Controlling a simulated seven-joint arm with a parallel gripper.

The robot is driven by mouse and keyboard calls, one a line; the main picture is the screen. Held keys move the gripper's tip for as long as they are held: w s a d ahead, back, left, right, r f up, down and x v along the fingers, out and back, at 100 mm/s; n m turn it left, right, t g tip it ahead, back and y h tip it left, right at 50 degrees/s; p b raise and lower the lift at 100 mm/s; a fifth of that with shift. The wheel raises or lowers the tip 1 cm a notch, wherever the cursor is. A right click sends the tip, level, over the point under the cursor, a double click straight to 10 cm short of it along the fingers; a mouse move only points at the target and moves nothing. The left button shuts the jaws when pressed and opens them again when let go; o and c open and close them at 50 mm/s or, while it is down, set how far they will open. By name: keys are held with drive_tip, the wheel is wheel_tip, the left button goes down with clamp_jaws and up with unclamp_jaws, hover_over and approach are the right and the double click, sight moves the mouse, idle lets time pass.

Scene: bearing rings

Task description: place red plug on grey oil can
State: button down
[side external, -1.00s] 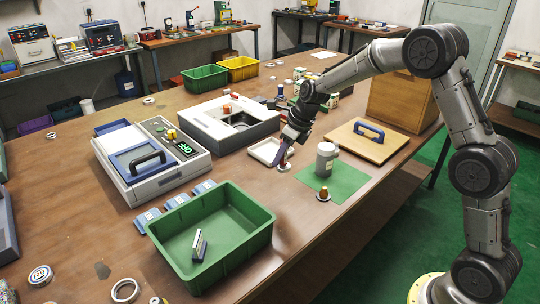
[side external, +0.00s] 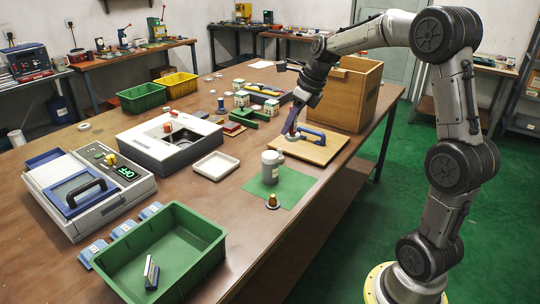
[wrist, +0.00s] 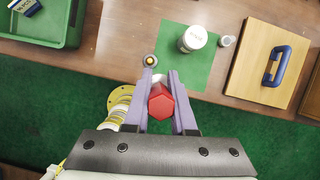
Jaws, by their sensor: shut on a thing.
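The red plug (wrist: 161,102) is a red hexagonal piece between my gripper's fingers (wrist: 158,88) in the wrist view. The grey oil can (side external: 270,170) stands upright on a green mat (side external: 300,186). It also shows in the wrist view (wrist: 192,40), beyond my fingertips to the upper right. My gripper is apart from the can. In the wrist view it hangs over the table's front edge and floor.
A white tray (side external: 215,166) and a green bin (side external: 207,232) lie left. A pale round piece (wrist: 227,41) is beside the can.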

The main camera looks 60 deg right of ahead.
drive_tip(key=shift+s+d+r, duration=0.15)
drive_tip(key=shift+d+r, duration=0.1)
drive_tip(key=shift+d, duration=0.25)
drive_tip(key=w+d+f, duration=0.2)
drive_tip(key=w+f, duration=0.1)
drive_tip(key=w, duration=0.1)
drive_tip(key=w+d+f, duration=0.1)
drive_tip(key=w+f, duration=0.2)
drive_tip(key=w, duration=0.1)
drive_tip(key=w+d+f, duration=0.2)
drive_tip(key=w+f, duration=0.1)
drive_tip(key=w, duration=0.1)
drive_tip(key=shift+d, duration=0.3)
drive_tip(key=shift+w+d+f, duration=0.1)
drive_tip(key=shift+w+f, duration=0.05)
drive_tip(key=shift+f, duration=0.85)
drive_tip(key=shift+w+d+f, duration=0.1)
drive_tip(key=shift+w+f, duration=0.05)
drive_tip(key=shift+f, duration=0.8)
drive_tip(key=shift+f, duration=0.15)
drive_tip(key=c, duration=0.7)
unclamp_jaws()
drive_tip(key=shift+f, duration=0.15)
drive_tip(key=shift+c, duration=0.2)
